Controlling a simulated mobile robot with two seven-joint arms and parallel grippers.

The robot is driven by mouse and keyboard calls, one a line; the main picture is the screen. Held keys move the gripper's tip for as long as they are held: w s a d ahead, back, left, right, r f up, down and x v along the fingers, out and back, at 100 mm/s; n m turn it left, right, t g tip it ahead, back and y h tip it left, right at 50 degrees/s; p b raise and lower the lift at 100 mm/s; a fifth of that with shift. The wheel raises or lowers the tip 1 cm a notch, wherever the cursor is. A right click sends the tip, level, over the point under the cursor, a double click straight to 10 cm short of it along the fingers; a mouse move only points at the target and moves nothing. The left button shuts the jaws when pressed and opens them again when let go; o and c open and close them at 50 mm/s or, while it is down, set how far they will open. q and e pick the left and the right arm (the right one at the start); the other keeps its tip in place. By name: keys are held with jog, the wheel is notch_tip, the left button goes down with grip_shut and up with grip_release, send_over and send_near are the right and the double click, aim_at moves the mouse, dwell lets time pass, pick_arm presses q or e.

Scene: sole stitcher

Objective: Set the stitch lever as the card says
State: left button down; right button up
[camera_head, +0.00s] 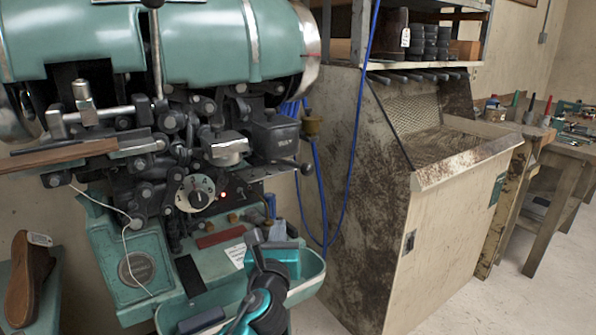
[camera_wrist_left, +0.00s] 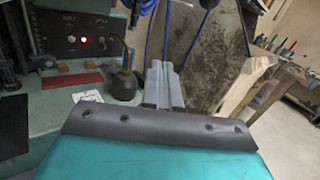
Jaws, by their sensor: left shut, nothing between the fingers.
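The green stitching machine (camera_head: 160,262) fills the left of the head view. A dark lever with a round knob (camera_head: 305,168) sticks out to the right of its head; I cannot tell for sure that it is the stitch lever. A white card (camera_head: 237,255) lies on the machine's ledge, its writing too small to read; it also shows in the wrist view (camera_wrist_left: 88,97). My left gripper (camera_head: 265,237) is shut and empty, right of the card and below the lever, apart from it. Its closed fingers (camera_wrist_left: 163,84) show in the wrist view. My right gripper is out of view.
A pale dial (camera_head: 195,193) and a lit red lamp (camera_head: 222,195) sit on the machine's front. A dark oil can (camera_wrist_left: 122,80) stands close left of my fingers. A red bar (camera_head: 220,237) lies on the ledge. A rusty cabinet (camera_head: 400,220) stands to the right.

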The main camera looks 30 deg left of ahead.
pick_arm(q)
jog(key=s+d+r+m+t+h, duration=0.3)
jog(key=s+r+m+h, duration=0.1)
jog(key=s+r, duration=0.1)
jog(key=p, duration=0.3)
send_near(306, 174)
jog(key=shift+h, duration=0.4)
jog(key=x, duration=0.7)
jog(key=shift+s+a+r, duration=0.1)
jog(key=shift+a, duration=0.15)
jog(key=shift+b, duration=0.3)
jog(key=w+y, duration=0.1)
jog(key=w+b, duration=0.1)
jog(key=w, duration=0.1)
jog(key=w+d+n+y, duration=0.1)
jog(key=shift+w+r+y+b, duration=0.15)
jog(key=shift+w+y+b, duration=0.15)
jog(key=shift+b, duration=0.1)
